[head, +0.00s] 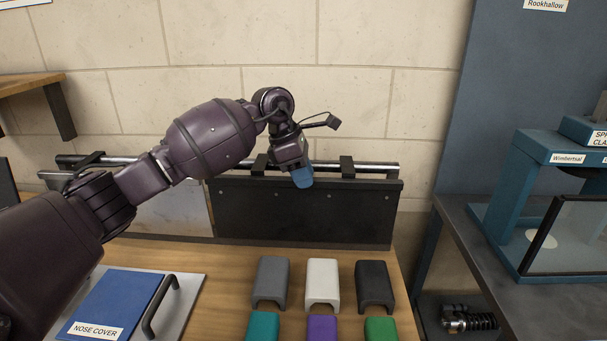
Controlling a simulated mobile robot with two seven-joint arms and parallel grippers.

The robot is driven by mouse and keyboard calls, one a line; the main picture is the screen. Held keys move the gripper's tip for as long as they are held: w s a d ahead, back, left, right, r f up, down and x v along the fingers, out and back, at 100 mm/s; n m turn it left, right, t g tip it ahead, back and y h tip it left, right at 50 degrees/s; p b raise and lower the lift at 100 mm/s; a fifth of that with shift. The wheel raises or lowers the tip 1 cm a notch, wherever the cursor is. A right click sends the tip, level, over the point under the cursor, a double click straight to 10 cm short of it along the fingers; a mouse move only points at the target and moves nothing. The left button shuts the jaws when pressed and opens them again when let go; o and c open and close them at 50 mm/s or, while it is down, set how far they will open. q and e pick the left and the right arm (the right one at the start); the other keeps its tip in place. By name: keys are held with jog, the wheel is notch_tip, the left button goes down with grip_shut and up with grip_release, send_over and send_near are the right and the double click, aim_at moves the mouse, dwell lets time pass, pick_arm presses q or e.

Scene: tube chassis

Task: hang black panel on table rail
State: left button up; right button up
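The black panel (305,222) stands upright along the back of the wooden table, its top edge close to the metal table rail (384,168). Two dark hooks on the panel's top, a right one (347,167) and a left one, reach up to the rail and appear to lie over it. My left gripper (302,178) points down at the panel's top edge between the hooks. Its blue fingertip shows in front of the panel; whether a second finger is behind the panel is hidden. My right gripper is not in view.
A grey panel (170,212) stands left of the black one. Several coloured blocks, including a white block (322,283), sit on the table's front right. A blue nose cover board (112,302) with a handle lies front left. A blue machine (510,200) stands on the right bench.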

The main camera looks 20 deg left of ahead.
pick_arm(q)
jog(key=o, duration=0.4)
jog(key=shift+c, duration=0.2)
jog(key=shift+f, duration=0.1)
